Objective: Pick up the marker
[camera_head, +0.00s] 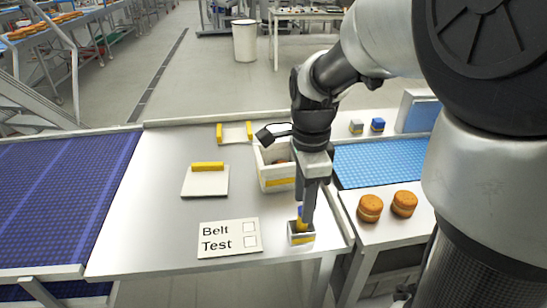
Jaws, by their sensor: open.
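The marker (301,224) is yellow with a blue part near the top. It stands about upright in a small white holder with a yellow stripe (301,239) near the front right corner of the steel table. My gripper (307,208) points down over the holder, with its jaws open and the fingers at the marker's upper part. A finger hides some of the marker, and I cannot tell whether the fingers touch it.
A white bin (274,178) stands close behind my gripper. A "Belt Test" card (229,238) lies left of the holder; a white board with a yellow bar (205,182) lies behind it. Orange round cakes (370,208) sit at right. Bare steel lies at left.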

